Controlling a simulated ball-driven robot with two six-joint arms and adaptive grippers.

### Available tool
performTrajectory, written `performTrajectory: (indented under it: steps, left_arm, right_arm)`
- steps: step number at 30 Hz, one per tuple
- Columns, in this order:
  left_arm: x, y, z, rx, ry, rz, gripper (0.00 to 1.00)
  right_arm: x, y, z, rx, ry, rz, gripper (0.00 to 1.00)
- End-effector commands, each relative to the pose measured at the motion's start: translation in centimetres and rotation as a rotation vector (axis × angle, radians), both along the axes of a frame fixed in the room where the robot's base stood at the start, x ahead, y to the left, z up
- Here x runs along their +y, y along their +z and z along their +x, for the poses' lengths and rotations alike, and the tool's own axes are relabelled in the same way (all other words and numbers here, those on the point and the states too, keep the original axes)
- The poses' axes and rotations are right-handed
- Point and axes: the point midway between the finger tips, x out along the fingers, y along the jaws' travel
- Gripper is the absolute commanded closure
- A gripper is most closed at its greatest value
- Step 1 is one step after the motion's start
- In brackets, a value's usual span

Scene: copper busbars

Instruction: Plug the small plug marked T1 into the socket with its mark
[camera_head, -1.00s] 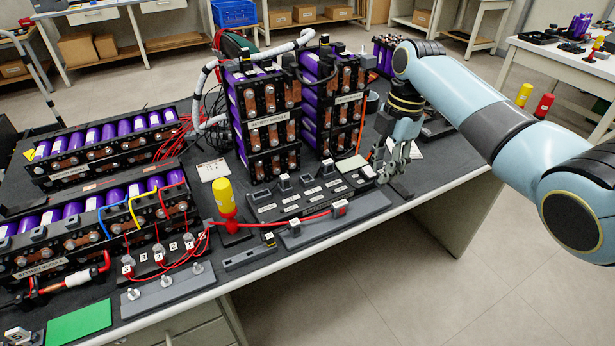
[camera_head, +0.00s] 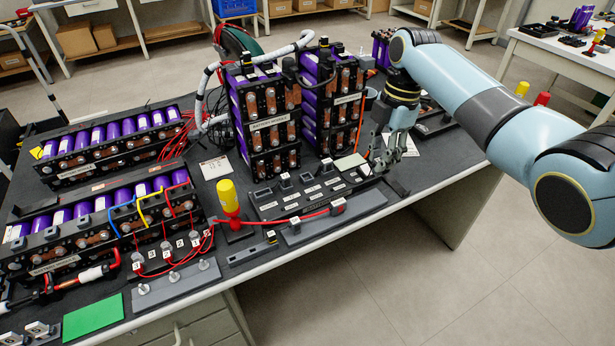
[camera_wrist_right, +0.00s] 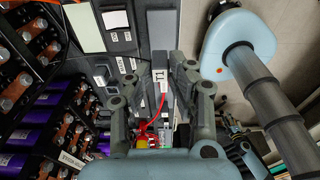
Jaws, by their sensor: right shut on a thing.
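My right gripper (camera_head: 392,152) is at the right end of the dark labelled socket board (camera_head: 318,196), low over the bench. In the right wrist view its two fingers (camera_wrist_right: 158,80) stand on either side of a grey piece with a white T1 label (camera_wrist_right: 160,75). This looks like the small plug, held between the fingers; its lower end is hidden. In the head view the fingers hide it. Small dark blocks stand on the board beside white labels too small to read. I cannot tell which socket bears T1. My left gripper is not in view.
Battery modules (camera_head: 270,125) stand upright behind the board. A yellow-handled tool (camera_head: 229,197) stands at the left. A pale card (camera_head: 350,162) lies near the gripper. The bench's front edge is close.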

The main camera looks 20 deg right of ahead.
Motion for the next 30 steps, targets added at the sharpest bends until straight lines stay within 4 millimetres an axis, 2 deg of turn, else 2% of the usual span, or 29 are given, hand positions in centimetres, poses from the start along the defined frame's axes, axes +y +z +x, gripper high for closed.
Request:
performTrajectory:
  steps: [9,17,24,30]
  left_arm:
    - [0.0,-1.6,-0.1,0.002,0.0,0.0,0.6]
    - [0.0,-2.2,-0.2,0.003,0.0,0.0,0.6]
    - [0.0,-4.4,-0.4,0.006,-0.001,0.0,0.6]
    - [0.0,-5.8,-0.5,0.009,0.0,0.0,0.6]
  right_arm:
    - [4.9,-0.2,3.8,-0.001,0.001,0.005,1.0]
    - [6.4,0.0,5.1,-0.002,0.002,0.003,1.0]
    - [10.0,-0.3,7.9,-0.003,0.003,0.004,1.0]
    - [12.0,-0.2,9.5,-0.001,0.001,0.002,1.0]
